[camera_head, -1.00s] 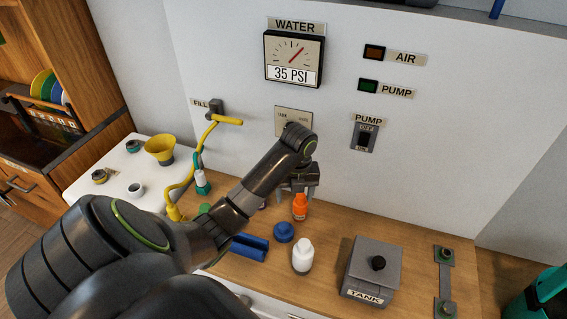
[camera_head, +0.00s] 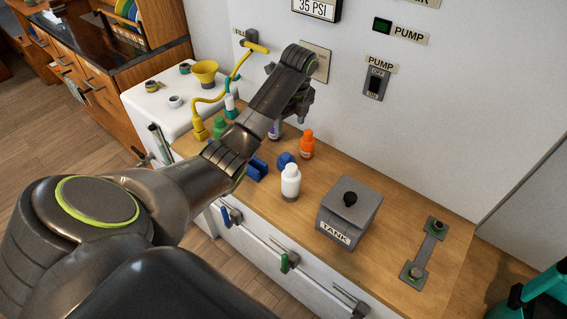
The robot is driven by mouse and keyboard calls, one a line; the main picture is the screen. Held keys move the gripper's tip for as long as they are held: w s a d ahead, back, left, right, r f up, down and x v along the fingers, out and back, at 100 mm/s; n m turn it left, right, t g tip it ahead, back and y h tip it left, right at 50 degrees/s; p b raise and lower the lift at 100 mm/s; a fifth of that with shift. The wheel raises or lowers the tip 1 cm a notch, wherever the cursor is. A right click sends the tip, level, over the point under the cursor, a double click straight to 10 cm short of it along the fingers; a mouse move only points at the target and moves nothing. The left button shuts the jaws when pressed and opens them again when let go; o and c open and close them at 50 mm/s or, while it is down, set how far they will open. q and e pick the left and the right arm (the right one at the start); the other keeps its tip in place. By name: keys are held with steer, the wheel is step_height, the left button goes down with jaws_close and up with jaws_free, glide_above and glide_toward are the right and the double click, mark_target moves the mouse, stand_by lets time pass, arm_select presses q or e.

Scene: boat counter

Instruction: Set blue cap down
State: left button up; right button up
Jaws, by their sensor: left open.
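The blue cap (camera_head: 285,160) rests on the wooden counter, just behind a white bottle (camera_head: 290,182) and left of an orange bottle (camera_head: 307,144). My left gripper (camera_head: 290,118) is open and empty, above and behind the cap and apart from it. Its fingers are partly hidden by its own wrist. My right gripper is not in view.
A blue holder (camera_head: 257,169), a green bottle (camera_head: 219,127) and a purple bottle (camera_head: 274,132) stand to the left, partly behind my arm. The grey TANK box (camera_head: 347,214) is at right. Bare counter (camera_head: 395,217) lies between it and a metal bracket (camera_head: 425,250).

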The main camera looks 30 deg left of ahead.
arm_select(q)
steer(key=b, duration=0.6)
glide_toward(286, 155)
steer(key=shift+s+d+f, duration=0.15)
steer(key=shift+s+f, duration=0.05)
steer(key=shift+s, duration=0.05)
steer(key=f, duration=0.3)
steer(key=shift+w+a+f, duration=0.1)
steer(key=shift+a+f, duration=0.15)
steer(key=f, duration=0.4)
steer(key=f+p, duration=0.1)
steer(key=shift+w+a+f, duration=0.25)
steer(key=shift+a+f, duration=0.15)
steer(key=shift+f, duration=0.25)
steer(key=shift+c, duration=0.5)
steer(key=shift+r, duration=0.1)
steer(key=c, duration=0.7)
